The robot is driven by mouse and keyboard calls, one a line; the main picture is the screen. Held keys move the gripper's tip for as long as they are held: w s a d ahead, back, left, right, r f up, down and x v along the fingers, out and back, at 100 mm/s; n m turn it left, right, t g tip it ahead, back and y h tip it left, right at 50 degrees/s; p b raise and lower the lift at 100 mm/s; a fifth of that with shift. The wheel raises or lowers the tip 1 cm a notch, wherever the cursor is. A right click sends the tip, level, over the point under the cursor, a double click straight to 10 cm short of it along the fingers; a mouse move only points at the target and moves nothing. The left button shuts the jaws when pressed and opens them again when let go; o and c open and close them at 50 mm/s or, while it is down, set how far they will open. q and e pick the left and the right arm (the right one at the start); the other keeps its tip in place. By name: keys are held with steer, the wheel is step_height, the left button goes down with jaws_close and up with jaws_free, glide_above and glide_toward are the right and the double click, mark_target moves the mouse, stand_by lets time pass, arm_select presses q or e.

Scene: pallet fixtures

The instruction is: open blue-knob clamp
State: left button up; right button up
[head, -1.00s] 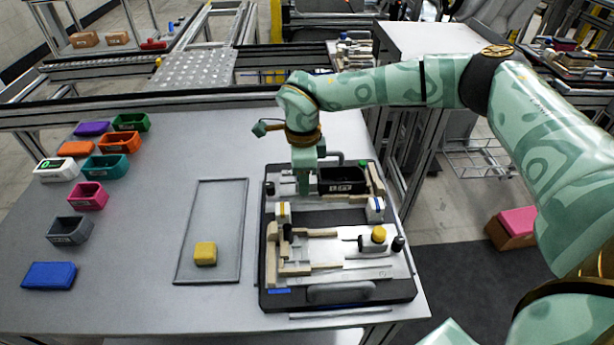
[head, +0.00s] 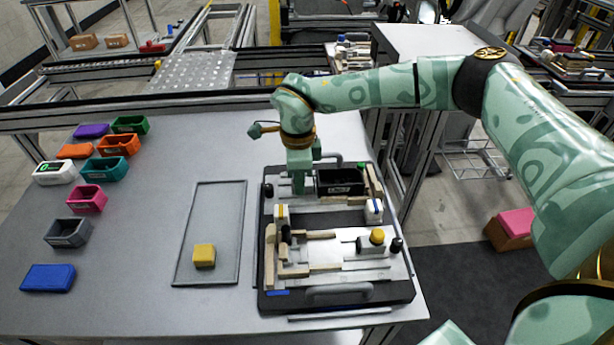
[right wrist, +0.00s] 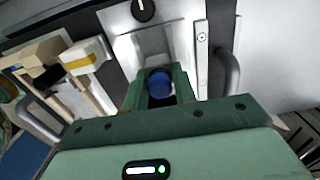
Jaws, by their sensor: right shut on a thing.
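The pallet fixture (head: 375,296) is a dark plate with handles, light metal parts and tan blocks, on the grey table. My right gripper (head: 301,186) reaches down over its far left part, beside a black bin (head: 340,183). In the right wrist view the blue knob (right wrist: 159,83) sits between the two green fingers, and the gripper (right wrist: 160,92) is shut on it. The knob stands in front of a light metal block (right wrist: 155,45). The fingers hide the knob in the head view. A yellow knob (head: 377,236) is on the near right of the fixture. My left gripper is out of view.
A shallow grey tray (head: 183,270) with a yellow block (head: 204,255) lies left of the fixture. Several coloured bins and lids, such as a blue one (head: 48,278), stand at the table's left. The table between them and the tray is clear. A black knob (right wrist: 143,10) shows beyond the block.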

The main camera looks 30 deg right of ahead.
steer(key=shift+w+a, duration=0.25)
steer(key=shift+a, duration=0.25)
steer(key=shift+w+a, duration=0.25)
steer(key=shift+a, duration=0.25)
steer(key=o, duration=0.8)
steer(key=shift+c, duration=0.2)
step_height(320, 180, up, 8)
steer(key=p, duration=0.6)
